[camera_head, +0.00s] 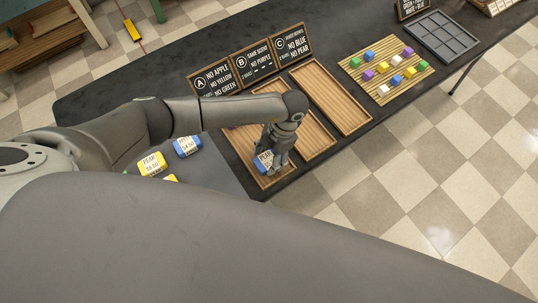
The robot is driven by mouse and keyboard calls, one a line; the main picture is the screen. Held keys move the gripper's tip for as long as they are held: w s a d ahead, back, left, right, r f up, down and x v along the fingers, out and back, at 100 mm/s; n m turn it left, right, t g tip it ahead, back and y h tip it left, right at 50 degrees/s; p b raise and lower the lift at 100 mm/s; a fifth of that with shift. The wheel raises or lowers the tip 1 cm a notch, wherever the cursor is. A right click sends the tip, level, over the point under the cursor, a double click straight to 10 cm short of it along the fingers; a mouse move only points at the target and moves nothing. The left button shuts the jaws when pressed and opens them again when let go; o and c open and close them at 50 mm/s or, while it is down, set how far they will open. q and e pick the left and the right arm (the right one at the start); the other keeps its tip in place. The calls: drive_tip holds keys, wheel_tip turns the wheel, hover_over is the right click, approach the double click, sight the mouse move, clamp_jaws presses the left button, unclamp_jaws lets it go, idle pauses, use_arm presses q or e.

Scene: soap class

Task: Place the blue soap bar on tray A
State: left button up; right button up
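A blue soap bar (263,161) with a white label is at the fingers of my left gripper (275,163), over the front end of tray A (240,157). The fingers reach down around the bar and appear shut on it; they hide part of it. I cannot tell whether the bar touches the tray. Tray A is a slatted wooden tray, the leftmost of three, below the sign marked A (215,80). My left arm hides part of the tray. My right gripper is not in view.
Tray B (312,140) and empty tray C (335,100) stand to the right. Another blue soap bar (187,146) and a yellow pear bar (152,164) lie at left. A slatted board (352,68) with small coloured blocks and a grey divided tray (442,38) are farther right.

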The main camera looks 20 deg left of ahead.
use_arm(q)
drive_tip(key=shift+o, duration=0.5)
drive_tip(key=shift+r, duration=0.15)
drive_tip(key=shift+w+r, duration=0.15)
drive_tip(key=shift+r, duration=0.15)
drive_tip(key=b+v, duration=0.3)
drive_tip(key=v, duration=0.8)
drive_tip(key=shift+d+r, duration=0.15)
